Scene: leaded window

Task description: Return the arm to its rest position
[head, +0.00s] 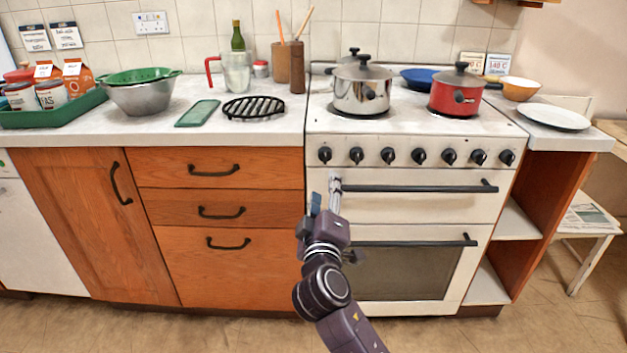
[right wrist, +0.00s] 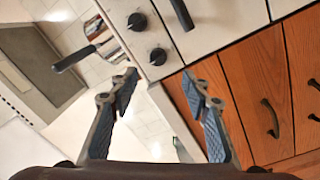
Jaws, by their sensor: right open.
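My right gripper (head: 325,198) is open and empty in the head view, in front of the left end of the cooker's upper door handle (head: 420,188). From this view I cannot tell whether it touches the handle. In the right wrist view my right gripper (right wrist: 160,75) shows its two blue-padded fingers spread wide with nothing between them. The cooker knobs and the orange drawers show beyond the fingers. My right arm reaches up from the bottom of the head view. My left gripper is not in view.
The white cooker (head: 320,230) carries a steel pot (head: 361,92) and a red pot (head: 455,95). The lower oven door (head: 400,272) is shut. Wooden drawers (head: 215,168) stand left of the cooker. A black trivet (head: 253,107) lies on the worktop. The floor in front is clear.

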